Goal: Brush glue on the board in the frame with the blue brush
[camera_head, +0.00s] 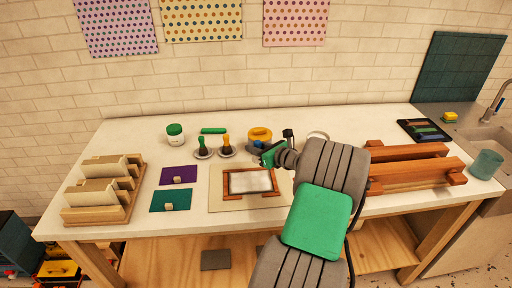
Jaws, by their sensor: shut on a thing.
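My gripper (262,151) is above the back of the table, near the yellow pot (261,134). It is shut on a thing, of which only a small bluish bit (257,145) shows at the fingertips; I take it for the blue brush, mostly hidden. The reddish-brown wooden frame (226,185) lies on a beige sheet at mid table, in front of and below my gripper. The pale grey-white board (250,181) lies inside it. My arm covers the area right of the frame.
A green-handled brush (202,144) and an orange-handled brush (226,143) stand in small dishes. A green-lidded jar (175,134) is behind them. Purple (179,175) and teal (171,199) sheets lie left of the frame. A wooden rack (103,190) and a wooden press (415,168) stand at the sides.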

